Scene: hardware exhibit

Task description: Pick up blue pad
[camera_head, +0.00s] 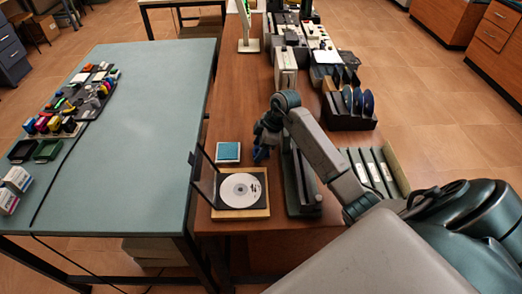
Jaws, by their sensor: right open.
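The blue pad (228,152) is a small square with a pale border. It lies flat on the brown table (232,90), just behind an open disc case. My right arm comes in from the right, and its gripper (261,150) points down just right of the pad, apart from it. The gripper is open with nothing visible in it; its fingers are small and dark here. My left gripper is not in view.
The disc case (262,205) holds a silver disc, and its dark lid stands up at the left. A grey-black device (302,195) and a file rack (375,170) stand to the right. A teal table (130,130) with small items lies left.

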